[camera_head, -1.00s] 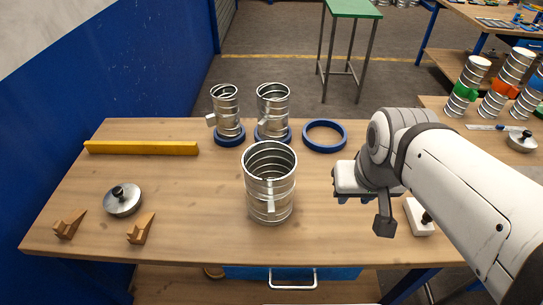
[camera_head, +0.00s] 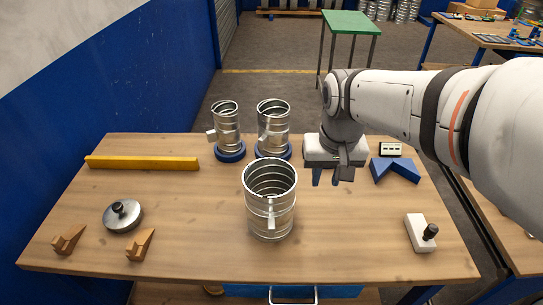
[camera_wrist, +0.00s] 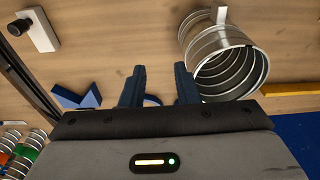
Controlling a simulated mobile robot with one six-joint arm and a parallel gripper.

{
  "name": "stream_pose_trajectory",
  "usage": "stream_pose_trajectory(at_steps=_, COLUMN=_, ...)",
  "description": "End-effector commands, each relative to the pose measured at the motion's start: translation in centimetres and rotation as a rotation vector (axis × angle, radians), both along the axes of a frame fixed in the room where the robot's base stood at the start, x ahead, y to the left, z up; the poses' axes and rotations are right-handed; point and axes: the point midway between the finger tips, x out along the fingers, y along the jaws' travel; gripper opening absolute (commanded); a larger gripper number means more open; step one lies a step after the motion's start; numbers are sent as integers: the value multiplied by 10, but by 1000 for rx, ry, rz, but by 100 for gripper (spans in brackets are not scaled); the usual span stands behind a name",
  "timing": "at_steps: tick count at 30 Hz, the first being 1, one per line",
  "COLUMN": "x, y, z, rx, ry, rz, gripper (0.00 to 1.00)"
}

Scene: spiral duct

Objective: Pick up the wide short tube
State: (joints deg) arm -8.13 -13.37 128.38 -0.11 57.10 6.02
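A wide ribbed metal tube (camera_head: 270,212) stands upright near the front middle of the table, with a small tab on its front side. It also shows in the wrist view (camera_wrist: 232,72), to the right of the fingers. Two other metal tubes, a left one (camera_head: 227,128) and a right one (camera_head: 272,130), stand on blue rings at the back. My gripper (camera_head: 326,178) hangs right of and behind the wide tube, apart from it. In the wrist view its two blue fingers (camera_wrist: 160,82) are spread with nothing held. A blue ring (camera_wrist: 152,101) shows partly beyond them.
A blue V-shaped block (camera_head: 394,169) and a white block with a black knob (camera_head: 415,232) are on the right. A yellow bar (camera_head: 142,162), a round lid (camera_head: 123,217) and wooden wedges (camera_head: 68,240) lie on the left. The table's front right is mostly clear.

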Motion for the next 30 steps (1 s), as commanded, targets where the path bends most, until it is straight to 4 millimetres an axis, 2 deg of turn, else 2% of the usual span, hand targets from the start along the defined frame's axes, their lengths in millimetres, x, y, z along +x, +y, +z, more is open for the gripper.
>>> stream_pose_trajectory(at_steps=1, x=15, y=12, z=-3, rx=-3, ry=32, rz=11, gripper=28)
stream_pose_trajectory(at_steps=3, x=32, y=25, z=-7, rx=-7, ry=66, rz=16, gripper=28)
stream_pose_trajectory(at_steps=9, x=61, y=51, z=-18, rx=-17, ry=124, rz=25, gripper=28)
stream_pose_trajectory(at_steps=17, x=66, y=57, z=-36, rx=-21, ry=140, rz=25, gripper=28)
stream_pose_trajectory(at_steps=30, x=64, y=53, z=-93, rx=-21, ry=141, rz=25, gripper=28)
